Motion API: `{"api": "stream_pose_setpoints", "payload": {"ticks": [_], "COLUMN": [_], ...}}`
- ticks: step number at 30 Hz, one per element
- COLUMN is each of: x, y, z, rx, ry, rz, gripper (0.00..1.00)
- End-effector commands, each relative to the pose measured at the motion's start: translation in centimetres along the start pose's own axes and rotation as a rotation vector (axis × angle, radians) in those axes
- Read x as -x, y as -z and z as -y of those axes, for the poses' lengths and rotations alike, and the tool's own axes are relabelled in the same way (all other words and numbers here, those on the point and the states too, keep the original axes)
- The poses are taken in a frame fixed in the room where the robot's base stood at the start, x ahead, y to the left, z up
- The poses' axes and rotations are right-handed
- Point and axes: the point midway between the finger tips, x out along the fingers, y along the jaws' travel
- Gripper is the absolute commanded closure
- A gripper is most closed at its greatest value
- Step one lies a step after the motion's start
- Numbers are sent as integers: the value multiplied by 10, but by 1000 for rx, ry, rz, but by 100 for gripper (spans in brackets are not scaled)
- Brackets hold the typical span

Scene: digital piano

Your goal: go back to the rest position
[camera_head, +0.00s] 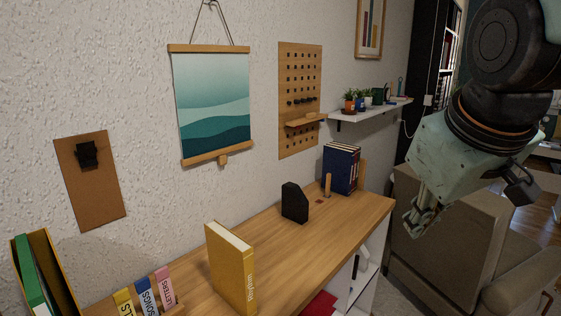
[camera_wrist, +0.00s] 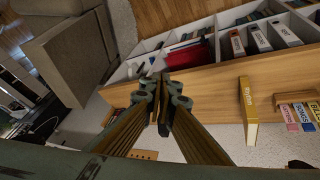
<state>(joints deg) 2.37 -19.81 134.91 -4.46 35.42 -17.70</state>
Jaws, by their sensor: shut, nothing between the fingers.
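My gripper (camera_head: 416,222) hangs at the right of the head view, pointing down in the air beyond the right end of the wooden desk top (camera_head: 345,225). In the wrist view the fingers of my gripper (camera_wrist: 163,88) are closed together with nothing between them. A yellow book marked Rhythm (camera_head: 232,270) stands upright on the desk, well apart from my gripper. It also shows in the wrist view (camera_wrist: 248,112). No digital piano can be made out.
A black holder (camera_head: 295,203) and blue books (camera_head: 341,168) stand on the desk. Small labelled books (camera_head: 144,293) are at the front left. An armchair (camera_head: 440,220) stands behind my gripper. A wall shelf (camera_head: 372,109) holds plants. White cubbies (camera_wrist: 205,45) show below the desk.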

Motion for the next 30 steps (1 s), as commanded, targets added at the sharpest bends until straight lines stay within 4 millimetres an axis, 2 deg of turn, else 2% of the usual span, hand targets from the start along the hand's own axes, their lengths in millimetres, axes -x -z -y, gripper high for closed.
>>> {"api": "stream_pose_setpoints", "payload": {"ticks": [6,18,24,30], "x": [22,52,60,61], "y": [-46,-130,-156,-164], "z": [25,70,84,88], "rx": [-95,-264,-314,-330], "ry": [29,76,89,93], "rz": [40,122,150,159], "gripper": [100,100,100,100]}}
